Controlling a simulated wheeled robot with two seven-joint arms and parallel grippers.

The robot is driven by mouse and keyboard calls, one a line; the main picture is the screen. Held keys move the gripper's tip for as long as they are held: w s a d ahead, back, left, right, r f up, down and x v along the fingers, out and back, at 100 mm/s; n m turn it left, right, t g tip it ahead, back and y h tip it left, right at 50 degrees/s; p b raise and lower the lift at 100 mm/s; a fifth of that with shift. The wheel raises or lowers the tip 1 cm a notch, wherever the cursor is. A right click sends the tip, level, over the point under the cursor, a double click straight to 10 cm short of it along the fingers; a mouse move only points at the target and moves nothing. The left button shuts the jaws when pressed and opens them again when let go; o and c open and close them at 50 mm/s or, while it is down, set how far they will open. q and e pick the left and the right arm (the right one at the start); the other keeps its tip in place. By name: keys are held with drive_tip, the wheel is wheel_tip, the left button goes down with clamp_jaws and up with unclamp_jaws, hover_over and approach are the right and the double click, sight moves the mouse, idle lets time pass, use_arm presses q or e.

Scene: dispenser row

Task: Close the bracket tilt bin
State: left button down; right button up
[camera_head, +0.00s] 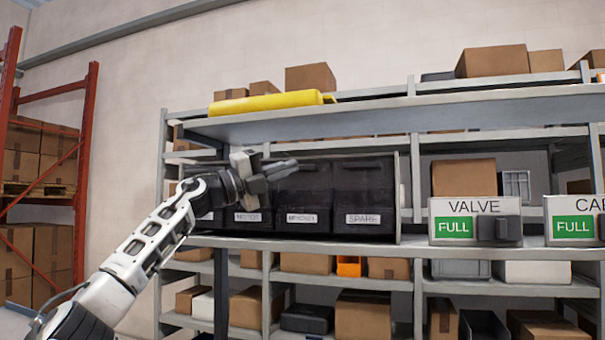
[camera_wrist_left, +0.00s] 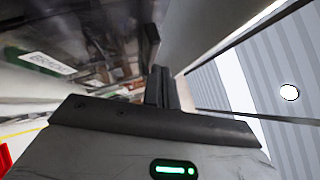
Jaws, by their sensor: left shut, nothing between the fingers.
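A row of dark tilt bins stands on the middle shelf in the head view. The bin whose blurred label seems to read bracket (camera_head: 304,205) is left of the spare bin (camera_head: 363,190). I cannot tell how far its front is tilted. My left gripper (camera_head: 284,170) is shut and empty in front of the upper part of the row, hiding part of the bins at the left. In the left wrist view its closed fingers (camera_wrist_left: 162,88) point up beside a dark, see-through bin front with a white label (camera_wrist_left: 48,63). My right gripper is not in view.
A grey shelf board (camera_head: 390,117) runs above the bins, with a yellow object (camera_head: 265,104) on it. To the right are a valve sign (camera_head: 474,207) and another sign (camera_head: 574,220), both marked full.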

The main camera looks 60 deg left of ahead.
use_arm(q)
drive_tip(key=shift+w+a+r, duration=0.15)
drive_tip(key=shift+a+r, duration=0.1)
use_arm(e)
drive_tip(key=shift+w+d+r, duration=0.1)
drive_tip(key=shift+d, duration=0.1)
use_arm(q)
drive_tip(key=shift+a+r, duration=0.1)
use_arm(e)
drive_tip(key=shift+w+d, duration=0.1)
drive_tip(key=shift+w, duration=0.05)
use_arm(q)
drive_tip(key=s+d+b, duration=0.1)
drive_tip(key=s+b, duration=0.7)
drive_tip(key=s, duration=0.5)
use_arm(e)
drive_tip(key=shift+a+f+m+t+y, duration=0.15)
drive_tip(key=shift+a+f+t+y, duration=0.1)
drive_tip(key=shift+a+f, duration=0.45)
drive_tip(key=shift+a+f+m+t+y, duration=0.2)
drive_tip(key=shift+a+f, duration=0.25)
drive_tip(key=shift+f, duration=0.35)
